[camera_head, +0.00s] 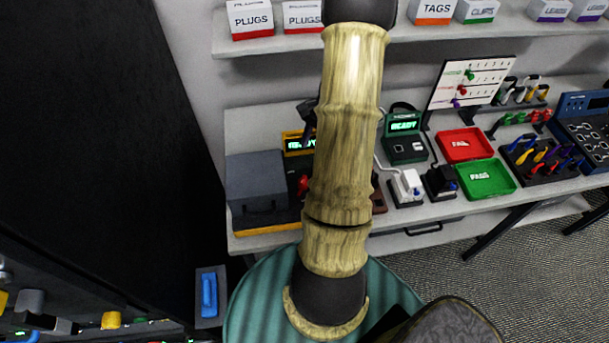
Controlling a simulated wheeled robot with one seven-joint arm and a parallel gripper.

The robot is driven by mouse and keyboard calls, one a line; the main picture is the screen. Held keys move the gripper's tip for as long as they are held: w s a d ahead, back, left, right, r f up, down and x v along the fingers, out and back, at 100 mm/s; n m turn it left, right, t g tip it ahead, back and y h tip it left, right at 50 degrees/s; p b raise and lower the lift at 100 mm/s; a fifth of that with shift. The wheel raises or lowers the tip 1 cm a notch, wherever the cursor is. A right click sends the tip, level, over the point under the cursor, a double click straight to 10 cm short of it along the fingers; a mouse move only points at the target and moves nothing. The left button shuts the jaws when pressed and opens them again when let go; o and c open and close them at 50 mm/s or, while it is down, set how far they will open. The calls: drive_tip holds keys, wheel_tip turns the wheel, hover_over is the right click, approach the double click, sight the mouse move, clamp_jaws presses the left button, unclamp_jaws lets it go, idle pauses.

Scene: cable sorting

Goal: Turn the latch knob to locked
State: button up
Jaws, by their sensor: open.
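No latch knob can be made out for certain. A small red knob-like part (303,185) shows on the bench just left of my arm, and my arm hides what is beside it. A reddish-brown block (378,197) peeks out on the arm's right side. I cannot tell whether these belong together or how any latch is turned. My wood-patterned arm rises through the middle of the view to a dark joint at the top edge. My gripper cannot be seen.
The bench (410,216) holds a grey box (256,180), a green-screen tester (404,140), a red tray (466,145), a green tray (487,178) and a tool holder (545,160). A shelf (440,31) with labelled boxes hangs above. A black panel (90,120) stands left.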

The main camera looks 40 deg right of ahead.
sight(304, 178)
drive_tip(key=p+x, duration=0.2)
drive_tip(key=x, duration=0.9)
drive_tip(key=shift+a+f, duration=0.1)
drive_tip(key=shift+f, duration=0.3)
drive_tip(key=shift+c, duration=0.4)
drive_tip(key=c, duration=0.9)
